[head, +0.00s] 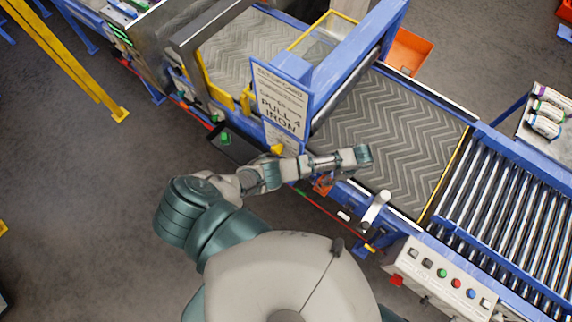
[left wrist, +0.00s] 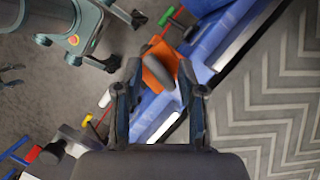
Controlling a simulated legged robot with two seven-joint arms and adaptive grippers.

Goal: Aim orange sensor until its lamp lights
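The orange sensor (head: 322,186) is a small block at the side of the blue conveyor frame, partly below my left forearm in the head view. In the left wrist view the orange sensor (left wrist: 157,66) lies just beyond the fingertips, with a grey rounded part across it. My left gripper (head: 362,156) reaches over the conveyor's near edge. In the left wrist view my left gripper (left wrist: 166,90) has its fingers apart with nothing clearly held between them. Contact with the sensor cannot be told. I cannot make out a lit lamp on the sensor. My right gripper is not in view.
A chevron belt (head: 385,130) runs beyond the gripper, with rollers (head: 505,210) at right. A button panel (head: 445,272) and a white cylinder (head: 376,207) stand on the near side. A sign (head: 282,105) rises behind the arm.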

